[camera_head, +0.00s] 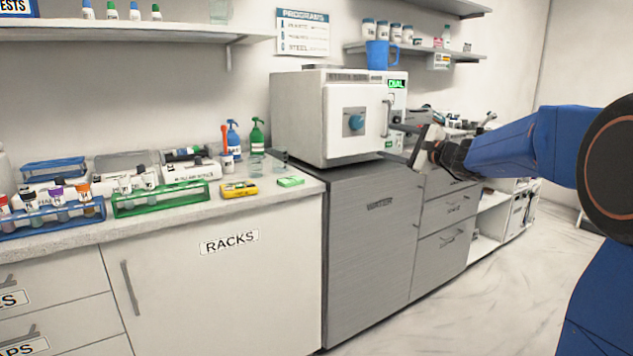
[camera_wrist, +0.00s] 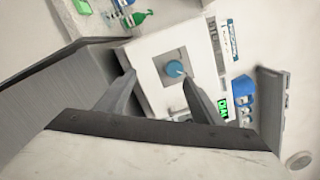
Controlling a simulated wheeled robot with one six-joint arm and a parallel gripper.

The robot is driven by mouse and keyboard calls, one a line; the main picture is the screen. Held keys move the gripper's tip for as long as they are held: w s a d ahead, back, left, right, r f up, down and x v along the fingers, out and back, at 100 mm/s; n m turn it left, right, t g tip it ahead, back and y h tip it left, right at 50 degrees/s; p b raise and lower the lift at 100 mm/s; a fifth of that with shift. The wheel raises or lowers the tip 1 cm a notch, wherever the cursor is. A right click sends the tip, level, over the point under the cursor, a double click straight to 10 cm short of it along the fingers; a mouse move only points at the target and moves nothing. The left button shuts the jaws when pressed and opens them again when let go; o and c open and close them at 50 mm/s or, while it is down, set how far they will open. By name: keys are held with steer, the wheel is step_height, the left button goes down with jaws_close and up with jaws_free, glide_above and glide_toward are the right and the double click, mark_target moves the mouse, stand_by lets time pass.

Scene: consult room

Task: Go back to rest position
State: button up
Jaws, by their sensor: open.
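My gripper (camera_head: 412,142) is at the end of my blue arm, in front of the right side of the white autoclave-like machine (camera_head: 298,120). In the wrist view its two fingers (camera_wrist: 157,88) are spread apart with nothing between them. Whether a fingertip touches the machine cannot be told.
The machine stands on a grey cabinet (camera_head: 365,260). To the left, a counter holds a green rack (camera_head: 150,203), a blue rack (camera_head: 50,222) and bottles. A blue mug (camera_head: 377,55) stands above the machine. Open floor (camera_head: 500,300) lies at the right.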

steer(key=s+a+f+n+g+h, duration=0.1)
steer(key=s+a+f+n+g, duration=0.25)
steer(key=s, duration=0.55)
steer(key=s+a+f+n+g, duration=0.25)
steer(key=s+f, duration=0.25)
steer(key=s, duration=0.4)
steer(key=s+a+f+n+g+h, duration=0.15)
steer(key=s+a+f+n, duration=0.25)
steer(key=s, duration=0.5)
steer(key=s+d+f+n+g+h, duration=0.1)
steer(key=s+d+f+n+h, duration=0.1)
steer(key=s+f, duration=0.3)
steer(key=s+d+f+n+g+h, duration=0.1)
steer(key=s+d+f, duration=0.4)
steer(key=s, duration=0.7)
steer(key=s+d+f+n+g+h, duration=0.1)
steer(key=s+d+f+n+h, duration=0.3)
steer(key=s+f, duration=0.2)
steer(key=s, duration=0.2)
steer(key=shift+s+d+f, duration=0.2)
steer(key=shift+s+f, duration=0.1)
steer(key=shift+f, duration=0.1)
steer(key=shift+h, duration=0.25)
